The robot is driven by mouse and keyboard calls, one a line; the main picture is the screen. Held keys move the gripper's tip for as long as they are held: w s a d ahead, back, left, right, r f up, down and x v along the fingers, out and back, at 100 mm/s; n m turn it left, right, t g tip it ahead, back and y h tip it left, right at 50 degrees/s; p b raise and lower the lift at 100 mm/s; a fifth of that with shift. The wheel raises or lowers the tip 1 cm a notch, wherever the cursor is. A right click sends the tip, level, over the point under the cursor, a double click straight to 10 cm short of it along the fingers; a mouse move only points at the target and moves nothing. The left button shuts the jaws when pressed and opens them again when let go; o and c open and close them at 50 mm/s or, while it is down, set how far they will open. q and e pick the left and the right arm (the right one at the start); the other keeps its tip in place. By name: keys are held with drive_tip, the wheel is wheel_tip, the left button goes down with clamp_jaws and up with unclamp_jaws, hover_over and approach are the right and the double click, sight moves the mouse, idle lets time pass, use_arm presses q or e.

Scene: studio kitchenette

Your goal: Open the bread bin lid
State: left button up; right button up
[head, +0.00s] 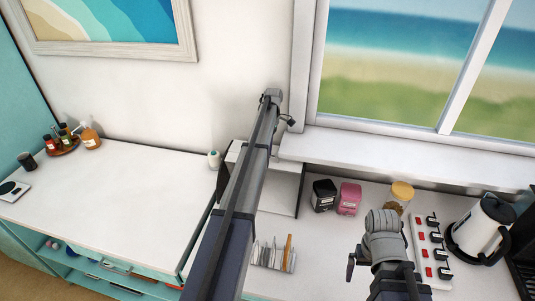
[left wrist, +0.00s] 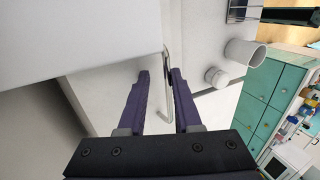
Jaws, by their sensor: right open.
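The bread bin (head: 285,187) is a pale box against the wall below the window sill, partly hidden behind my left arm. In the left wrist view its pale body (left wrist: 75,35) fills the upper left, and a thin pale bar, seemingly its handle (left wrist: 167,60), runs near the fingertips. My left gripper (left wrist: 158,78) has its fingers apart, with the bar close to the right finger; I cannot tell whether they touch. In the head view the left fingers cannot be made out. My right gripper (head: 352,265) is open and empty above the right counter. The lid looks closed.
A toast rack (head: 273,255) stands in front of the bin. A black canister (head: 324,195), pink canister (head: 349,198), glass jar (head: 399,196), power strip (head: 430,250) and kettle (head: 482,228) stand to the right. The left counter (head: 120,210) is mostly clear.

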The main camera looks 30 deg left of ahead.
use_arm(q)
drive_tip(key=shift+o, duration=0.5)
drive_tip(key=shift+s+a+r, duration=0.1)
drive_tip(key=shift+s+r, duration=0.05)
drive_tip(key=shift+s, duration=0.05)
drive_tip(key=shift+r, duration=0.1)
drive_tip(key=shift+w+a+r+p, duration=0.1)
drive_tip(key=shift+w+r+p, duration=0.1)
drive_tip(key=shift+r+p, duration=0.45)
drive_tip(key=p+v, duration=0.6)
drive_tip(key=shift+w, duration=0.2)
